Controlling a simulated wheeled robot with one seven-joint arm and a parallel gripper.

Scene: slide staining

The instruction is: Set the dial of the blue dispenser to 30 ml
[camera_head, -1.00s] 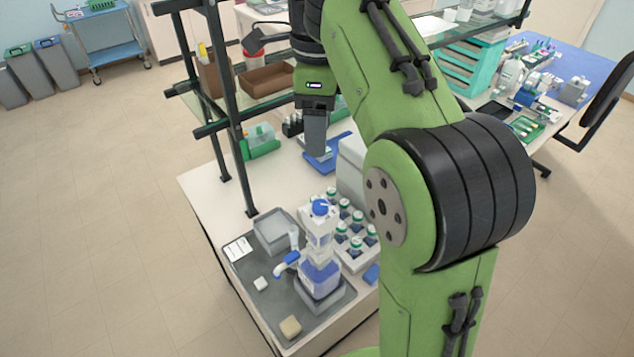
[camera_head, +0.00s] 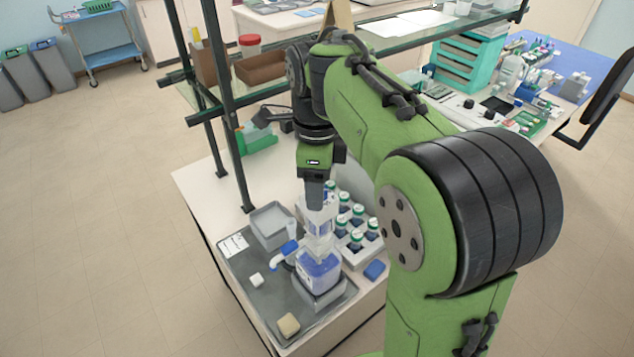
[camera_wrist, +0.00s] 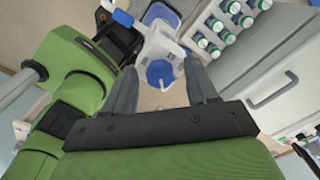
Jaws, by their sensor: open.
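The blue dispenser (camera_head: 320,268) stands upright on a grey block on the dark tray, with a clear and white body, a blue liquid base and a blue spout at its left. Its round blue dial (camera_wrist: 160,73) shows on top in the wrist view; in the head view my gripper hides it. My gripper (camera_head: 316,203) points down just above the dispenser's top. In the wrist view my gripper (camera_wrist: 163,88) is open, with its two fingers on either side of the dial. I cannot tell whether they touch it.
A white rack of bottles (camera_head: 357,257) with green-and-white caps stands close at the right. A grey bin (camera_head: 262,240), a white card (camera_head: 233,245) and a sponge (camera_head: 288,324) are on the dark tray (camera_head: 258,301). A shelf post (camera_head: 229,130) rises behind.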

